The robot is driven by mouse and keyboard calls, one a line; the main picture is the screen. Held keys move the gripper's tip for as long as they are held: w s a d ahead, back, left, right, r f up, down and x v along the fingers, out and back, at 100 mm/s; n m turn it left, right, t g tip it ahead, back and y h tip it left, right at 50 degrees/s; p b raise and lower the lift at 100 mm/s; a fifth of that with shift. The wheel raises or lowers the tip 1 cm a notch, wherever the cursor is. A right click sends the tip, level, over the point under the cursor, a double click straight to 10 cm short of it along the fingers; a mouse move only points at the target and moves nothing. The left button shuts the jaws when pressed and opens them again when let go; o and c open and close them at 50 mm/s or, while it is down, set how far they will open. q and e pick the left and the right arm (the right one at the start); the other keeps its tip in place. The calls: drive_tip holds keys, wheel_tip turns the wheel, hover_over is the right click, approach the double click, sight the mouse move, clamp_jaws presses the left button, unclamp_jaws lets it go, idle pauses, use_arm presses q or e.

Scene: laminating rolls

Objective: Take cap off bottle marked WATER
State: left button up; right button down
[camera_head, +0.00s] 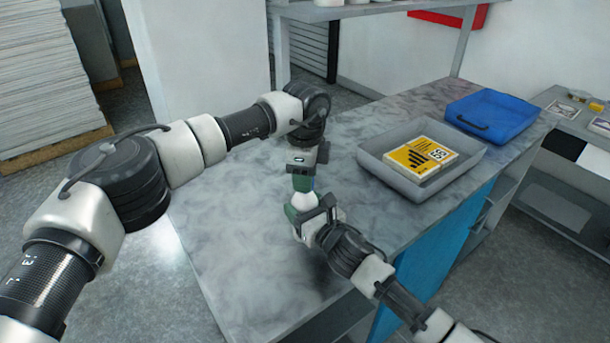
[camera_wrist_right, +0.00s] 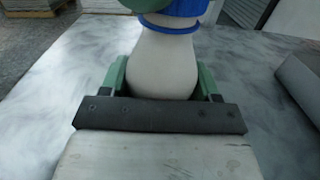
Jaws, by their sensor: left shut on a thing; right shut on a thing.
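A white bottle (camera_head: 302,200) stands on the marbled counter. In the right wrist view the bottle (camera_wrist_right: 163,65) fills the space between green fingers, and its blue cap (camera_wrist_right: 178,18) shows at the top edge. My right gripper (camera_head: 306,212) is shut on the bottle's body from the front right. My left gripper (camera_head: 303,186) comes down from above and is shut at the bottle's top, where the cap is. A green finger of it shows at the top of the right wrist view. The cap is mostly hidden in the head view, and no WATER marking is readable.
A grey tray (camera_head: 388,180) with a yellow and white box (camera_head: 420,158) lies right of the bottle. A blue tray (camera_head: 492,114) is farther back at the right. The counter (camera_head: 230,240) is clear to the left and front.

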use_arm(q)
drive_tip(key=shift+r, duration=0.2)
use_arm(e)
drive_tip(key=shift+f, duration=0.1)
use_arm(q)
drive_tip(key=shift+r, duration=0.9)
drive_tip(key=shift+r, duration=2)
use_arm(e)
drive_tip(key=shift+c, duration=0.8)
unclamp_jaws()
